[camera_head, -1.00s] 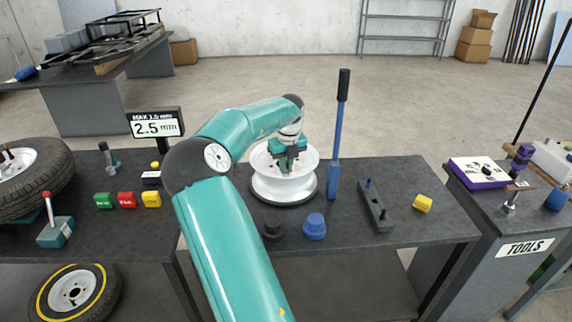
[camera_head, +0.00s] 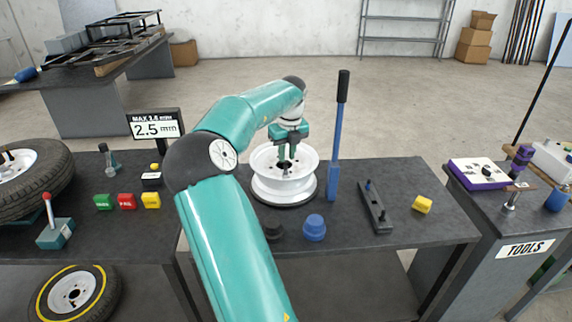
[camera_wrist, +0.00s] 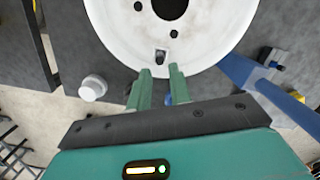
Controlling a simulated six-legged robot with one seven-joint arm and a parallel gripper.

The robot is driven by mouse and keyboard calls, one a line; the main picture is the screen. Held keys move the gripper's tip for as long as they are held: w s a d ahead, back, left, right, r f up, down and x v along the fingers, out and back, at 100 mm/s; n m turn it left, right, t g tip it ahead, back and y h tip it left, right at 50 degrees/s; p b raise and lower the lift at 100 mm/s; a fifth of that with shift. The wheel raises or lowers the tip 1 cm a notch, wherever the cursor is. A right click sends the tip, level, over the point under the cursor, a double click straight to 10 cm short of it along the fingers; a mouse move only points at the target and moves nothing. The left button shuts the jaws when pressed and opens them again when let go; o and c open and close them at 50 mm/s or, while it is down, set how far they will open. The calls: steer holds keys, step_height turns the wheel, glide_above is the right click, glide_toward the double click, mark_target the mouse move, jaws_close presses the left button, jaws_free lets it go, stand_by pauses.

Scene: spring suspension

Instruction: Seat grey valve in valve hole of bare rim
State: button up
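The bare rim (camera_head: 268,185) is white and lies flat on the dark workbench. It also fills the top of the wrist view (camera_wrist: 110,35). A small grey valve (camera_wrist: 160,55) stands in the slot-like hole near the rim's edge, just beyond my fingertips; how deep it sits cannot be told. My gripper (camera_head: 286,163) is above the rim. In the wrist view my gripper's (camera_wrist: 158,72) two green fingers are apart with nothing between them. In the head view the valve cannot be made out behind the fingers.
A blue lever with a black handle (camera_head: 338,130) stands close to the rim's right. A blue cup-like piece (camera_head: 314,228) and a black piece (camera_head: 272,229) are in front.

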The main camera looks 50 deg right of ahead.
step_height(320, 180, up, 7)
steer(key=s+a+r+n+t+y, duration=0.2)
steer(key=a+n+t+y, duration=0.1)
steer(key=a+n, duration=2.3)
steer(key=s+a+f+n, duration=0.1)
steer(key=s+a+n, duration=0.2)
steer(key=a+n, duration=0.2)
steer(key=s+a+f+n+t+h, duration=0.1)
steer(key=s+a+n, duration=0.3)
steer(key=a, duration=0.6)
steer(key=s+a+f+n+h, duration=0.1)
steer(key=s+a+n, duration=0.3)
steer(key=a+n, duration=0.2)
steer(key=shift+s+a, duration=0.15)
steer(key=shift+a, duration=0.55)
steer(key=shift+d, duration=0.2)
